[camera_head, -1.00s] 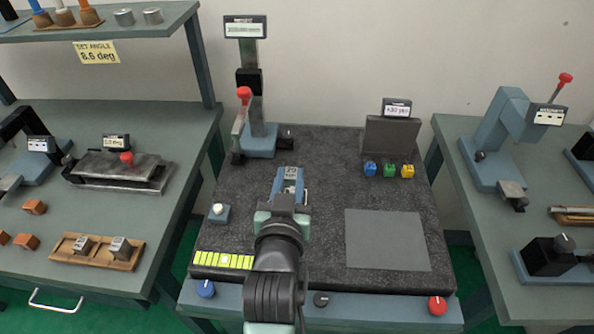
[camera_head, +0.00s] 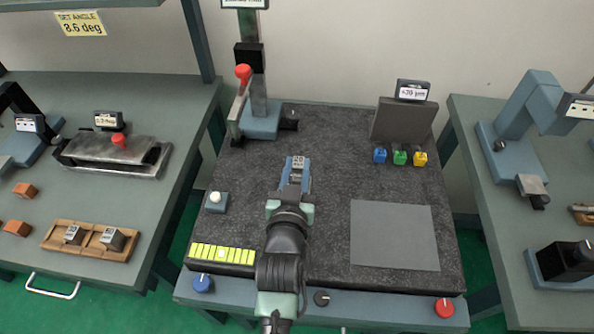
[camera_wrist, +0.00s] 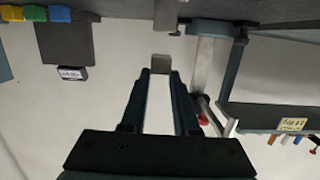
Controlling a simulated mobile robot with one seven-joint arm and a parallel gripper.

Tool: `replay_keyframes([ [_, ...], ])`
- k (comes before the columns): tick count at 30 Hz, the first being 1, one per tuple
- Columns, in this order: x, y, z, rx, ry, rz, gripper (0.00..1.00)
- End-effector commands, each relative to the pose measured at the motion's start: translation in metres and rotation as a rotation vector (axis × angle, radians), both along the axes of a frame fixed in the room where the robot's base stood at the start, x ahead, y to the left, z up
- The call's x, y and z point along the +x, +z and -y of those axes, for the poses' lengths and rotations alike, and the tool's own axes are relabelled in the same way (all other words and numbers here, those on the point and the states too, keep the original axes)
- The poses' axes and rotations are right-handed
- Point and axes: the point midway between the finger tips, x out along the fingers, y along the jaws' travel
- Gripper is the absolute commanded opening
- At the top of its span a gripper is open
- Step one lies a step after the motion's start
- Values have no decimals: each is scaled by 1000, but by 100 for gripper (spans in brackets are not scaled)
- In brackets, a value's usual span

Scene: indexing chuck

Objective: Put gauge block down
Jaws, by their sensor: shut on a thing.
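The gauge block (camera_head: 298,162) is a small grey metal block with dark marks on its upper face. My gripper (camera_head: 296,176) is shut on it, with blue fingers on either side, over the middle of the dark granite plate (camera_head: 325,130). In the wrist view the block (camera_wrist: 161,63) sits between the fingertips (camera_wrist: 160,72), against the pale wall. That view is upside down, with the plate along its top edge. The block looks held above the plate; the height of the gap is unclear.
A grey mat (camera_head: 394,236) lies bare on the plate's right. A stand with a red-knobbed lever (camera_head: 243,72) is at back left. Blue, green and yellow cubes (camera_head: 400,158) sit at back right. A wooden rack (camera_head: 62,244) holding two blocks is on the left bench.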

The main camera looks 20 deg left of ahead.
Motion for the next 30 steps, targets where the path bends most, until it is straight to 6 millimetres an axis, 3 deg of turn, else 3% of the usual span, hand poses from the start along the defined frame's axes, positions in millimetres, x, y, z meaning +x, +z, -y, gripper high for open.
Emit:
replay_keyframes([
  [4, 0, -13, 0, 0, 0, 1, 0],
  [26, 0, -25, 0, 1, 1, 2, 0],
  [27, 0, -26, 0, 0, 0, -1, 33],
  [30, 0, -27, 0, -1, 0, -3, 51],
])
